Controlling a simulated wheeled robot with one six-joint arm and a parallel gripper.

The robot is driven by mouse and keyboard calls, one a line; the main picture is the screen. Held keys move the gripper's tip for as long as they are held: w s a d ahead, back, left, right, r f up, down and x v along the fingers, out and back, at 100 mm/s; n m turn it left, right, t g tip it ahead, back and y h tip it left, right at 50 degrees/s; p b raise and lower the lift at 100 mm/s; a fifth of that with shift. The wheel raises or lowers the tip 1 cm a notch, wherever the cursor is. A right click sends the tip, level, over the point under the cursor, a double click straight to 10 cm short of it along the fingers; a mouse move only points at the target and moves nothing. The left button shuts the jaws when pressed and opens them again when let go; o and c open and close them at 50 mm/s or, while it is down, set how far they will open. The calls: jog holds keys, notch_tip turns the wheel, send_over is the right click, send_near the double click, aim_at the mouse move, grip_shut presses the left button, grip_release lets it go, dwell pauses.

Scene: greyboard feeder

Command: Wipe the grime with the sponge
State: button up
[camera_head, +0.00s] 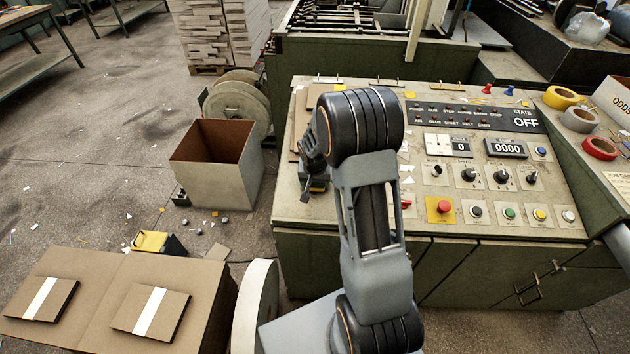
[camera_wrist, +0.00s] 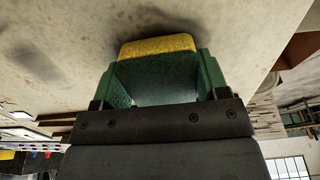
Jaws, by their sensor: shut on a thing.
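The sponge (camera_wrist: 158,46), with a yellow face and a darker body, sits between the green fingers of my gripper (camera_wrist: 158,72) in the wrist view. The gripper is shut on it. Ahead of the sponge is a beige surface with dark smudges of grime (camera_wrist: 38,64); more dark staining shows beside the sponge on the right. I cannot tell whether the sponge touches the surface. In the head view my gripper (camera_head: 315,186) is low over the left part of the console top (camera_head: 350,215). My arm hides part of that top, and the sponge is not clearly visible there.
The console's button panel (camera_head: 490,180) lies right of my arm. Tape rolls (camera_head: 600,148) stand at the far right. An open box (camera_head: 215,165), a reel (camera_head: 238,103) and a cardboard surface with banded stacks (camera_head: 150,311) are at the left. Paper scraps litter the floor.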

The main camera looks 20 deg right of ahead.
aim_at(323, 211)
jog(key=shift+s+a+f+b, duration=0.2)
jog(key=shift+s+a+b, duration=0.2)
jog(key=shift+s, duration=0.25)
jog(key=shift+s+a+f+b, duration=0.15)
jog(key=shift+s+a+b, duration=0.2)
jog(key=shift+s, duration=0.3)
jog(key=shift+s, duration=0.1)
